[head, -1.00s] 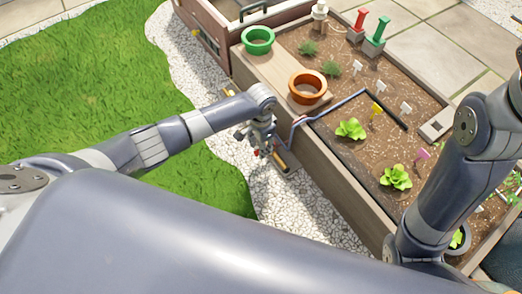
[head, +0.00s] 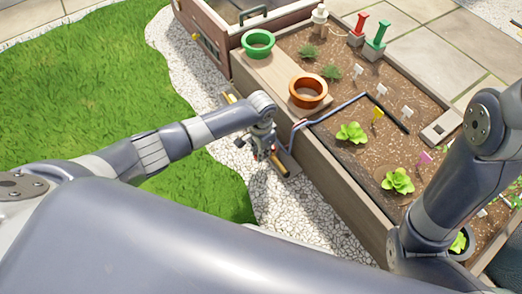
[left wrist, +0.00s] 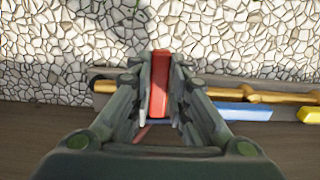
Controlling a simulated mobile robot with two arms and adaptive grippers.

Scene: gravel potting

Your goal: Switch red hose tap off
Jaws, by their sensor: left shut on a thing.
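The red tap lever (left wrist: 160,85) shows in the left wrist view between the two fingers of my left gripper (left wrist: 160,62), which is shut on it. The lever runs up and down in the picture, across the line of the brass pipe (left wrist: 220,92). The pipe runs along a grey board at the foot of the wooden bed. In the head view my left gripper (head: 264,150) is low beside the bed wall, and my own arm hides much of the tap. My right arm shows at the right, but its gripper is out of view.
A blue lever (left wrist: 242,112) lies along the pipe right of the red one, with a yellow lever (left wrist: 310,115) beyond. White gravel (head: 235,165) borders the bed (head: 345,200). Green pot (head: 258,43) and orange pot (head: 308,90) stand on its plank.

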